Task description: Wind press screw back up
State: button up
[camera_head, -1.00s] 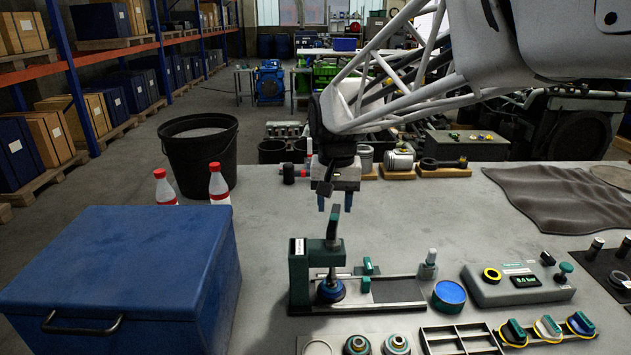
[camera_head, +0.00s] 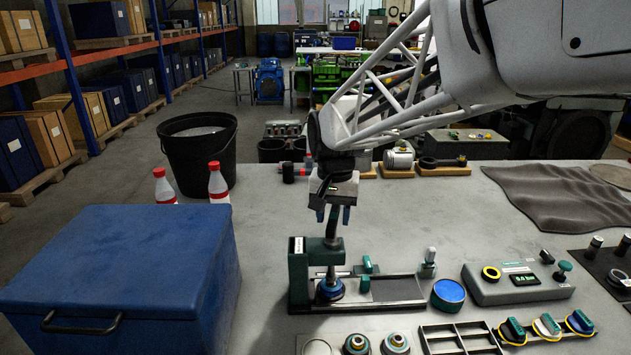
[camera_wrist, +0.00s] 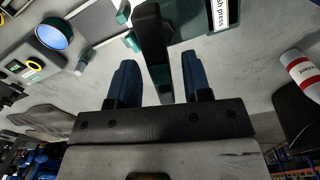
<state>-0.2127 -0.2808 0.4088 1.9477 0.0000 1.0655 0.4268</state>
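The green press (camera_head: 299,268) stands on the grey bench right of the blue box. Its screw handle (camera_head: 333,226) rises from the top of the frame, and a blue round piece (camera_head: 330,290) sits under it on the press base. My gripper (camera_head: 333,212) is just above the press, pointing down, with its fingers at the upper end of the handle. In the wrist view the two blue fingers (camera_wrist: 157,82) are apart, with the dark handle (camera_wrist: 152,45) between them and gaps on both sides. The screw's thread is hidden.
A large blue box (camera_head: 130,265) stands left of the press. A control box with a display (camera_head: 515,283) and a blue-topped round tin (camera_head: 449,295) are to the right. A divided tray (camera_head: 460,340) lies in front. Two bottles (camera_head: 218,184) stand behind the blue box.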

grip_shut()
jog(key=shift+n, duration=1.1)
jog(key=shift+o, duration=0.2)
grip_release()
jog(key=shift+r, duration=0.2)
jog(key=shift+r, duration=2.6)
